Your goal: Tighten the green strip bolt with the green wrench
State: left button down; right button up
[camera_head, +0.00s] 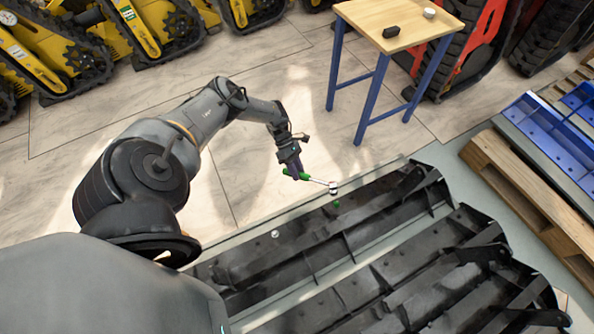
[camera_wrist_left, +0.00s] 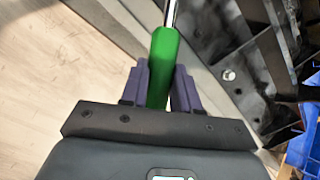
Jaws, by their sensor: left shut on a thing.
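My left gripper (camera_head: 295,172) is shut on the green handle of the green wrench (camera_head: 318,181). In the left wrist view, the green handle (camera_wrist_left: 162,70) sits between the two purple-grey fingers, with the shaft running up out of frame; the head is not seen there. My right gripper is not in view.
The black track plates (camera_head: 300,235) fill the lower right, with a silver bolt (camera_head: 275,234) at left. A wooden-topped table (camera_head: 400,22) with blue legs stands behind. A wooden pallet (camera_head: 530,195) and blue parts (camera_head: 555,140) lie right. The floor behind the wrench is clear.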

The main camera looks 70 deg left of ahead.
pick_arm(q)
jog(key=f, duration=0.1)
jog(key=f+b, duration=0.1)
jog(key=d+f+b, duration=0.1)
jog(key=shift+w+f, duration=0.25)
jog(key=shift+w, duration=0.1)
jog(key=s+d+r+n+t+y+p, duration=0.1)
jog(key=s+d+r+n+t+p, duration=0.1)
jog(key=s+d+n+p, duration=0.2)
jog(key=d+n+p, duration=0.3)
jog(key=p, duration=0.5)
jog(key=shift+s+t+y+p, duration=0.2)
jog(key=shift+t+y+p, duration=0.1)
jog(key=shift+y+p, duration=0.1)
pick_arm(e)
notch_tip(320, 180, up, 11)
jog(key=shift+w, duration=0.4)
pick_arm(q)
jog(key=shift+d+f+b, duration=0.3)
jog(key=shift+f+b, duration=0.3)
jog(key=shift+b, duration=0.3)
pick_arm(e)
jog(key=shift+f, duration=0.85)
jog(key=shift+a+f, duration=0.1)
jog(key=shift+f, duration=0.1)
